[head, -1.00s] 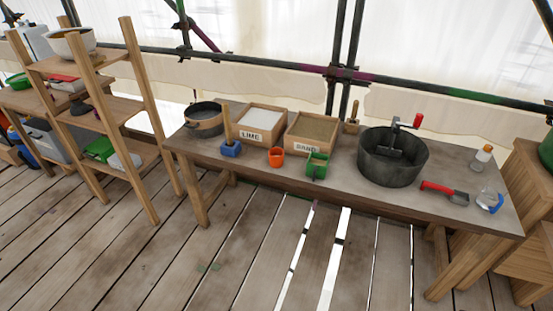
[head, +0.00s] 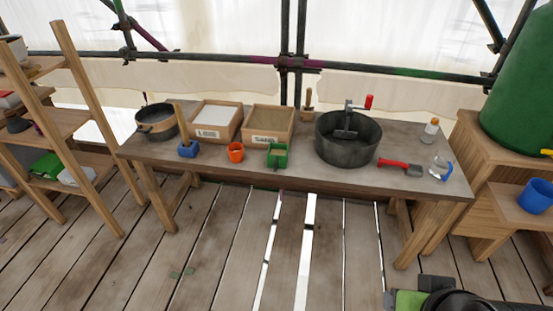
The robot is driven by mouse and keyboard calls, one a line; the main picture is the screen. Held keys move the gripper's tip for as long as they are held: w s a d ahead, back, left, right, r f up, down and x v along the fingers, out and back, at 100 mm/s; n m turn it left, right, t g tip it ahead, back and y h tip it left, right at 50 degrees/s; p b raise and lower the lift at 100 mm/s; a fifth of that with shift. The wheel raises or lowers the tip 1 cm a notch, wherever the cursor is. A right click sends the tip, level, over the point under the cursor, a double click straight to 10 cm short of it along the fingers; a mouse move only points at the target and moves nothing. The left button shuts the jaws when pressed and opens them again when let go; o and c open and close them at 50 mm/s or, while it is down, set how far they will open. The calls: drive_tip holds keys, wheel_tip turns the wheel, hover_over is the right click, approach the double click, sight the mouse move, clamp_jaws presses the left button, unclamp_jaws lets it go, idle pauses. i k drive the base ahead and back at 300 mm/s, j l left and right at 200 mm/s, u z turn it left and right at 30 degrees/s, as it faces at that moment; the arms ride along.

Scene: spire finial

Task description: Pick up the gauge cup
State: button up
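Several small vessels stand on the workbench (head: 300,179), and no label shows which is the gauge cup. A small orange cup (head: 236,152) stands upright near the front edge, before the lime box. A green box-like scoop or cup (head: 277,155) stands just right of it, before the sand box. A clear piece with a blue handle (head: 441,170) lies at the bench's right end. A black and green part of my arm (head: 440,298) shows at the bottom right, well apart from the bench. I cannot make out gripper fingers there.
The lime box (head: 215,120), sand box (head: 268,123), dark pan (head: 157,122) and big black tub (head: 347,140) stand behind. A blue brush (head: 188,150) and red-handled tool (head: 400,166) are near the front. A shelf (head: 85,125) stands left.

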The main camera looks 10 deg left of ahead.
sight(235, 150)
drive_tip(key=i+j+u, duration=0.65)
drive_tip(key=i+u, duration=0.2)
drive_tip(key=i+j+u, duration=0.1)
drive_tip(key=i+u, duration=0.8)
